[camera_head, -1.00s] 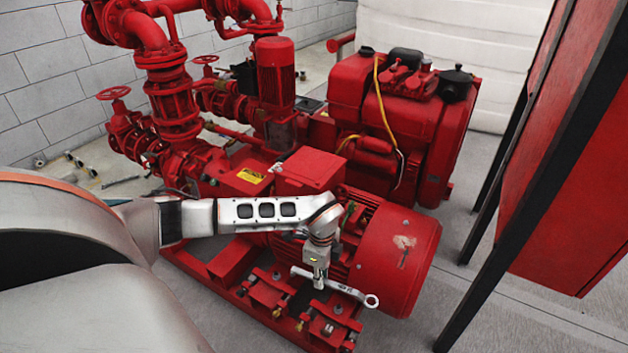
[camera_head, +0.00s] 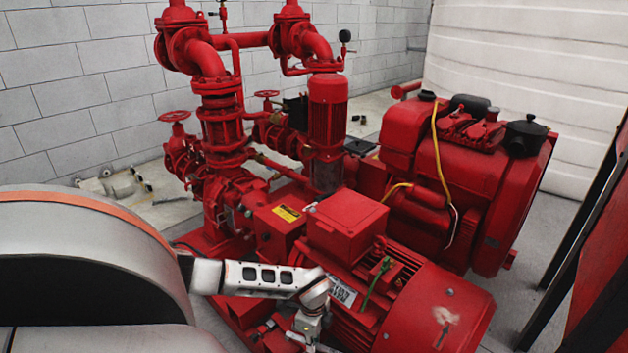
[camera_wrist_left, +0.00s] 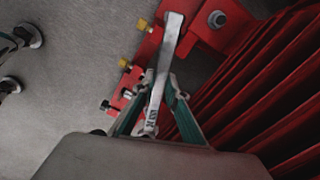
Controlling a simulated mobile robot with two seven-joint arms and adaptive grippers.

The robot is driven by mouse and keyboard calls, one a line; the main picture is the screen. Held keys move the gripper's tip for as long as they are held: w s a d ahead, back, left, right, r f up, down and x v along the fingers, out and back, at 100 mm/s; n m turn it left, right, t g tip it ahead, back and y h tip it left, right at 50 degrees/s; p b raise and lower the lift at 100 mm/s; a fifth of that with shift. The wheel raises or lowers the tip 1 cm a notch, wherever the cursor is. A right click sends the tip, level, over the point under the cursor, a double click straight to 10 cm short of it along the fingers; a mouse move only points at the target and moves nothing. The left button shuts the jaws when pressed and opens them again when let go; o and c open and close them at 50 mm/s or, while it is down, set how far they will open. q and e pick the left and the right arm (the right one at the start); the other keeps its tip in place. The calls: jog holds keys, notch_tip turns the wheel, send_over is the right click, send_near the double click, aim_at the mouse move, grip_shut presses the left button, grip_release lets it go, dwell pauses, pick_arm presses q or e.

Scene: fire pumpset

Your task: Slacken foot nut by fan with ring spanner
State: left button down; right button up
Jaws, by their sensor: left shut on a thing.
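My left gripper (camera_head: 310,328) is low at the near side of the red motor (camera_head: 345,300), at the bottom edge of the head view. It is shut on the silver ring spanner (camera_head: 326,348), mostly cut off there. In the left wrist view the spanner (camera_wrist_left: 158,80) runs lengthwise between the fingers of my left gripper (camera_wrist_left: 160,82), over the red foot rail. A grey bolt or nut (camera_wrist_left: 216,19) sits on a red foot plate right of the spanner's far end; they look apart. I cannot tell whether it is the foot nut by the fan. My right gripper is not in view.
Red motor fins (camera_wrist_left: 250,100) rise close on the right in the left wrist view. The fan-end cowl (camera_head: 440,310) is at right in the head view.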

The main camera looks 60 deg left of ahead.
pick_arm(q)
jog(key=shift+w+r, duration=0.1)
jog(key=shift+r, duration=0.05)
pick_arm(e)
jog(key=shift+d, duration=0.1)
pick_arm(q)
jog(key=shift+f, duration=0.25)
notch_tip(320, 180, down, 5)
jog(key=shift+r+b, duration=0.15)
jog(key=shift+b, duration=0.6)
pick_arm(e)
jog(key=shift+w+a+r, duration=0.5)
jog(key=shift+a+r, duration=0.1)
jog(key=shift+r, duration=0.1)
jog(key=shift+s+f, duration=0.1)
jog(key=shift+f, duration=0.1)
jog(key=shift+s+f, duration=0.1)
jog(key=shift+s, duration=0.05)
